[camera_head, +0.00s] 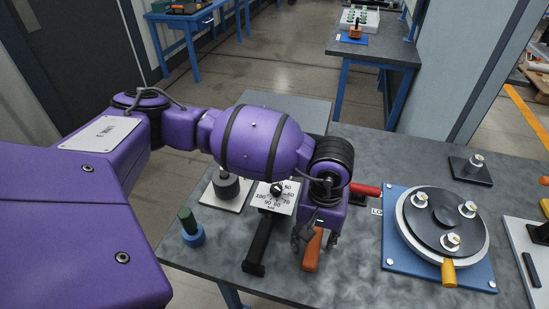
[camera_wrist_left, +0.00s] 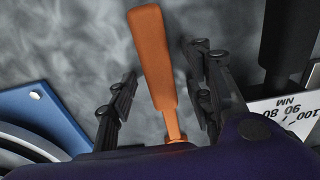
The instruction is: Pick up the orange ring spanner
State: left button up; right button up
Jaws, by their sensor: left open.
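The orange ring spanner (camera_head: 312,252) lies on the grey bench, its handle pointing to the front edge. In the left wrist view its orange handle (camera_wrist_left: 154,60) runs from the top down between my fingers. Its ring end is hidden under my gripper. My left gripper (camera_head: 316,240) points down over the spanner. Its dark fingers are open, one on each side of the handle, and in the left wrist view (camera_wrist_left: 161,88) both show gaps to it. My right gripper is not in view.
A black-handled tool (camera_head: 257,247) with a numbered NM scale plate (camera_head: 284,198) lies just left. A red handle (camera_head: 366,189) is behind right. A blue plate (camera_head: 393,254) with a round flange (camera_head: 417,243) stands right. A blue-and-green piece (camera_head: 191,228) stands at the bench's left edge.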

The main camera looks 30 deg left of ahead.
pick_arm(q)
jog(key=shift+f, duration=0.1)
jog(key=shift+c, duration=0.4)
jog(key=shift+w, duration=0.1)
grip_shut()
